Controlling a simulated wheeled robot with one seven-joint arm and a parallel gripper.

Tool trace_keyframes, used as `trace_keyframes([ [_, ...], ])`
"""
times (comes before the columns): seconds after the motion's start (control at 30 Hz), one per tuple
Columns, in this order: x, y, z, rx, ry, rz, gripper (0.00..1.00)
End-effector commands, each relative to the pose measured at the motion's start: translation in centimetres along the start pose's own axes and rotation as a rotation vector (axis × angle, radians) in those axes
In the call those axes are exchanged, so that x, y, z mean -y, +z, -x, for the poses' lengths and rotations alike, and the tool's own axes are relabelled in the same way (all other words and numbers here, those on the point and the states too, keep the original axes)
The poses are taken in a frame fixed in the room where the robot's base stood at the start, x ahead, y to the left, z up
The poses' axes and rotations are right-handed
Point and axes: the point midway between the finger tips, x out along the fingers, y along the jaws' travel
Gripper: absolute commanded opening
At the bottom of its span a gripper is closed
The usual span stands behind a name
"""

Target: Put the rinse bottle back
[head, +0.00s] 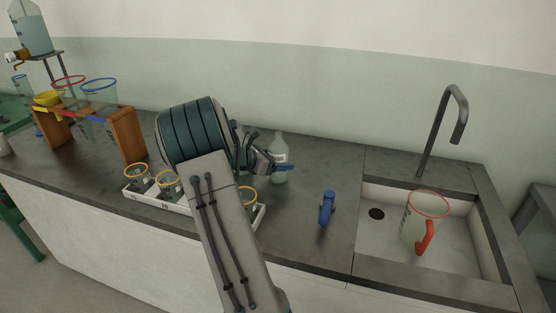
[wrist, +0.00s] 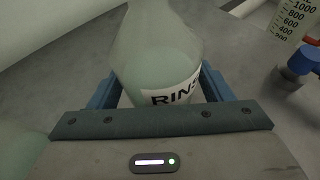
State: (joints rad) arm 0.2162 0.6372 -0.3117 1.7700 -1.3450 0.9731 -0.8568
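The rinse bottle (head: 280,157) is pale green and translucent. It stands upright on the grey counter near the back wall, left of the sink. In the wrist view the rinse bottle (wrist: 158,55) shows its white label, with the letters "RINS" partly cut off by my gripper. My gripper (head: 283,167) is at the bottle, with one blue finger on each side of its body. In the wrist view my gripper (wrist: 160,85) has its fingers close against the bottle's sides. I cannot tell whether they press on it. The bottle's base is hidden there.
A white tray (head: 160,200) with several yellow-rimmed beakers lies left, partly behind my arm. A wooden rack (head: 130,135) with funnels stands farther left. A blue tap-like fitting (head: 326,208) is on the counter to the right. The sink (head: 455,265) holds a red-handled jug (head: 425,222).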

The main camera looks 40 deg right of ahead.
Motion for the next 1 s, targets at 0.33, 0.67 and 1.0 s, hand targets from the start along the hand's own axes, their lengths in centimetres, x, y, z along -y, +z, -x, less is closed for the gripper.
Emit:
trace_keyframes([
  [0.33, 0.0, 0.3, 0.1, 0.0, -0.001, -0.001, 0.82],
  [0.67, -0.1, 0.3, 5.4, 0.0, 0.005, -0.001, 0.82],
  [1.0, 0.0, 0.4, 11.2, 0.0, 0.001, -0.001, 0.82],
])
